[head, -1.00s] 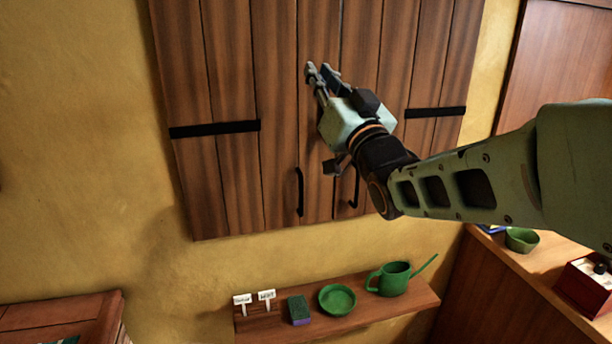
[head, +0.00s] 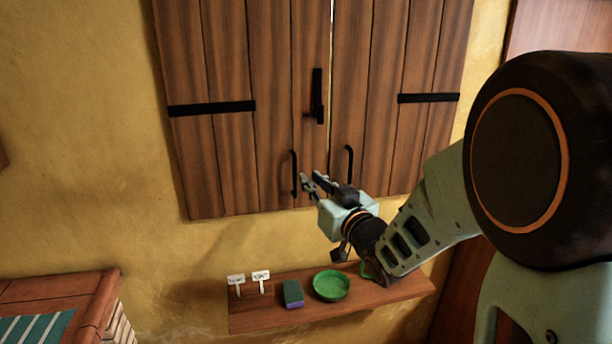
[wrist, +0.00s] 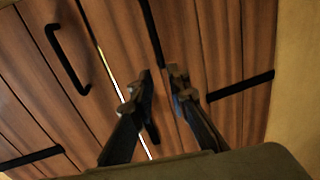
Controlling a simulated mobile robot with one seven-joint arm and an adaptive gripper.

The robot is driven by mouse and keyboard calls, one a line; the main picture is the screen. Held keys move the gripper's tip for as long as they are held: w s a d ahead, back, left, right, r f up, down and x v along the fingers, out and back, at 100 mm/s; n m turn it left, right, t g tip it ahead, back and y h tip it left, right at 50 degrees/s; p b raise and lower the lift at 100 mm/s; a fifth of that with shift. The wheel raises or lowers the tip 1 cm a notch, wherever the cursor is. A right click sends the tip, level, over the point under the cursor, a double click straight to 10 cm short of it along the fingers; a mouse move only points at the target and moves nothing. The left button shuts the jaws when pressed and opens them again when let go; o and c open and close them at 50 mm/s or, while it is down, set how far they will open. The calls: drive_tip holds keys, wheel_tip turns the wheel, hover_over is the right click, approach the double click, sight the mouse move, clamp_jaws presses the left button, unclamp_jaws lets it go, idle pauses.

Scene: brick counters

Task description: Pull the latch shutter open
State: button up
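The brown wooden shutter has two leaves, left (head: 230,80) and right (head: 385,60). They meet at a thin bright gap. A black latch (head: 317,97) is on the left leaf beside the gap, its bar upright. Below it is a black handle (head: 294,173) on the left leaf; another handle (head: 348,165) is on the right leaf. My gripper (head: 312,181) is open, its tips near the lower end of the left handle. In the wrist view my fingers (wrist: 157,84) are apart, with a dark bar (wrist: 150,30) just beyond them. I cannot tell whether they touch it.
Below the shutter is a wooden shelf (head: 257,318) with two small white signs, a sponge (head: 292,294) and a green bowl (head: 331,285). My arm partly hides a green watering can. Yellow wall surrounds the shutter.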

sight(296, 168)
drive_tip(key=x, duration=0.3)
drive_tip(key=p+x, duration=0.1)
drive_tip(key=x, duration=0.3)
drive_tip(key=f+x, duration=0.1)
drive_tip(key=x, duration=0.2)
drive_tip(key=shift+w+a+p, duration=0.2)
drive_tip(key=shift+w+p, duration=0.1)
drive_tip(key=shift+w, duration=0.05)
clamp_jaws()
